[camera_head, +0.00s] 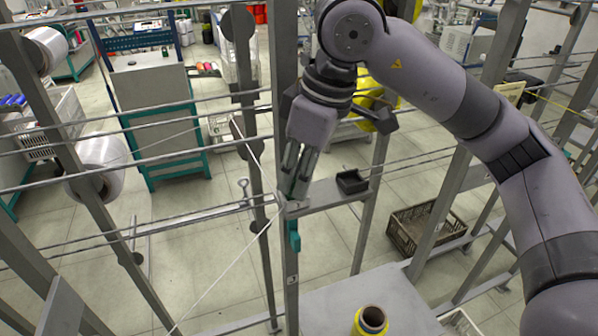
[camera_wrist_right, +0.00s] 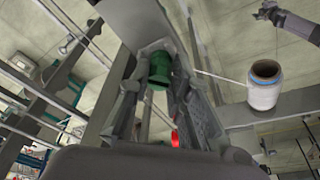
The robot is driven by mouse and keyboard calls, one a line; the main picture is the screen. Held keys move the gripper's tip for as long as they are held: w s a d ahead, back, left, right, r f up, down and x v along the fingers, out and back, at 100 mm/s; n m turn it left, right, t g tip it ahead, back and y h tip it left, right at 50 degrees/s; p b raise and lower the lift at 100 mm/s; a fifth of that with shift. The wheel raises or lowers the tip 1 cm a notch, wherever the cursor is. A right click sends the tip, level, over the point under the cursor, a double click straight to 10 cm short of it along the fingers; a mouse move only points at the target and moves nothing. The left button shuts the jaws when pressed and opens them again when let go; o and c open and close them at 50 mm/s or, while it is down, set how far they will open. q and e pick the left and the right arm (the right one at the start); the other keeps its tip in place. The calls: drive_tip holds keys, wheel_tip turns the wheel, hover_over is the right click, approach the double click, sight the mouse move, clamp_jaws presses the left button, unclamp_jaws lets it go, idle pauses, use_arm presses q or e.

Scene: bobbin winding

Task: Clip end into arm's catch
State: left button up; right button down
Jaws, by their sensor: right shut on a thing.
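My right gripper (camera_head: 290,195) points down at the small metal arm (camera_head: 325,192) on the grey post. In the right wrist view its fingers (camera_wrist_right: 160,110) are close together around a thin pale thread end (camera_wrist_right: 155,110) with a red piece (camera_wrist_right: 175,138) near it. A green cylindrical part (camera_wrist_right: 158,68) sits just beyond the fingertips; I cannot tell if it touches them. A white thread (camera_head: 228,268) runs from the lower left up to the fingertips. The catch is hard to make out behind the fingers. My left gripper is not seen.
Horizontal rods and posts crowd the left. A yellow bobbin (camera_head: 370,322) stands on the grey table (camera_head: 330,300). A white spool (camera_wrist_right: 263,88) is right of my fingers.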

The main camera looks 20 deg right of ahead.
drive_tip(key=c, duration=1.4)
unclamp_jaws()
